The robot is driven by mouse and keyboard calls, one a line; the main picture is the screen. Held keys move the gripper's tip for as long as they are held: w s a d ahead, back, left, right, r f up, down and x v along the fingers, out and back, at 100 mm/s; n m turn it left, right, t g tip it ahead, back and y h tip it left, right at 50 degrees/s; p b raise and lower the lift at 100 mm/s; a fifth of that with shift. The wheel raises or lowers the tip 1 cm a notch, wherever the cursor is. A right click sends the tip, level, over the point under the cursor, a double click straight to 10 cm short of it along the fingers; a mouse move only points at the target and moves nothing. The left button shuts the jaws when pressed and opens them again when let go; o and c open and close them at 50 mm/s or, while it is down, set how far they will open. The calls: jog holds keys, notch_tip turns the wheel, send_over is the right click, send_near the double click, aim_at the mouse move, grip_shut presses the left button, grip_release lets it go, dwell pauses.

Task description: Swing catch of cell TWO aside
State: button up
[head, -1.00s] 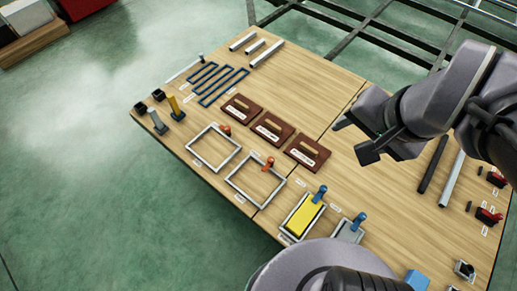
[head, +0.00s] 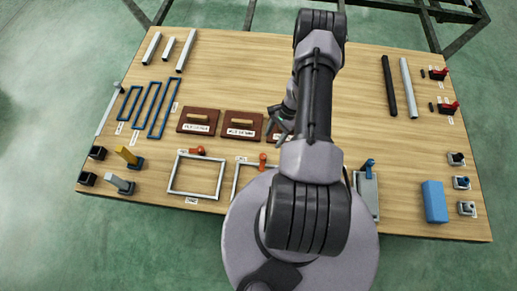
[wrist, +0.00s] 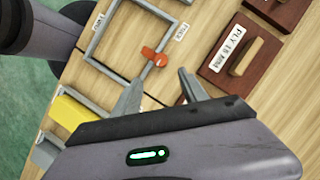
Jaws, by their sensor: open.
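Cell TWO, an empty pale frame (head: 236,183), lies on the bench, partly behind my arm in the head view. Its near part also shows in the wrist view (wrist: 95,38). Its orange catch (head: 262,160) sits at the frame's far edge. In the wrist view this catch (wrist: 153,57) lies across the frame bar, beyond my fingertips. My gripper (wrist: 157,82) is open and empty, its fingers pointing towards the catch with a visible gap. In the head view my gripper (head: 278,124) is over the brown boards, partly hidden by my arm.
Cell ONE's frame (head: 171,174) with an orange catch (head: 197,151) lies to the left. Brown boards with wooden handles (head: 240,125) lie behind the frames. A yellow panel (wrist: 68,112) is in the neighbouring cell. A blue block (head: 434,202) stands at the right.

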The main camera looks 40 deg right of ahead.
aim_at(263, 156)
jog(key=b+x, duration=0.3)
jog(key=x, duration=0.8)
jog(key=shift+a+f+b, duration=0.15)
jog(key=shift+f+b, duration=0.15)
jog(key=shift+f, duration=0.05)
jog(key=shift+c, duration=0.4)
grip_shut()
